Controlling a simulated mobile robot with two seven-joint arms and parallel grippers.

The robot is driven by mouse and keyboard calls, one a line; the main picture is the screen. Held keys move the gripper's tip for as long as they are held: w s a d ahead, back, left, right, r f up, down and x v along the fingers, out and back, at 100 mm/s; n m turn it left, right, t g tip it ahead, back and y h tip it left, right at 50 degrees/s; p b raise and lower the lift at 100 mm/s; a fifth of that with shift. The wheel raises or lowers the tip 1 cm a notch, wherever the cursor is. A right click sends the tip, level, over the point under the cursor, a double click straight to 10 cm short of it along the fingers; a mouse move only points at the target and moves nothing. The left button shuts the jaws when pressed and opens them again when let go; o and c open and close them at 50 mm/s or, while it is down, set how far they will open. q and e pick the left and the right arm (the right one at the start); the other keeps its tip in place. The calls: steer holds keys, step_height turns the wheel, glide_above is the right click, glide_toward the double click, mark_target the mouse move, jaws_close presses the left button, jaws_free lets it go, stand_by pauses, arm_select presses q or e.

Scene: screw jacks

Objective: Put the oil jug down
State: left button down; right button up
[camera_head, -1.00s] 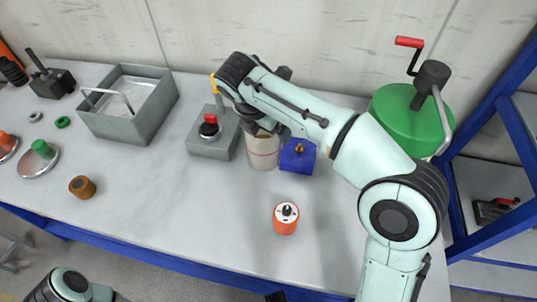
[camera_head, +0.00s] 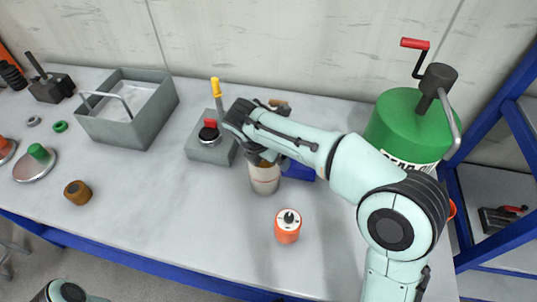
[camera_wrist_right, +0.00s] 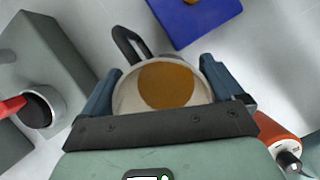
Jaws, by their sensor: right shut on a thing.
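The oil jug (camera_head: 264,181) is a pale, see-through vessel with a red line round it, upright in the middle of the bench. The right wrist view shows the jug (camera_wrist_right: 165,85) from above, with amber oil inside and a dark handle on its far side. My right gripper (camera_head: 262,156) is shut on the jug; its two blue-grey fingers (camera_wrist_right: 162,92) stand on either side of it. I cannot tell whether the jug's base touches the bench. My left gripper is out of view; only part of that arm shows at the bottom left.
The grey block with a red-topped button (camera_head: 208,148) stands left of the jug, the blue block (camera_head: 299,171) behind right. An orange-red canister (camera_head: 288,227) stands close in front right. A green drum (camera_head: 408,125) is at right, a grey tray (camera_head: 128,122) at left.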

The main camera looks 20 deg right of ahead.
steer(key=o, duration=1.1)
steer(key=shift+f, duration=0.15)
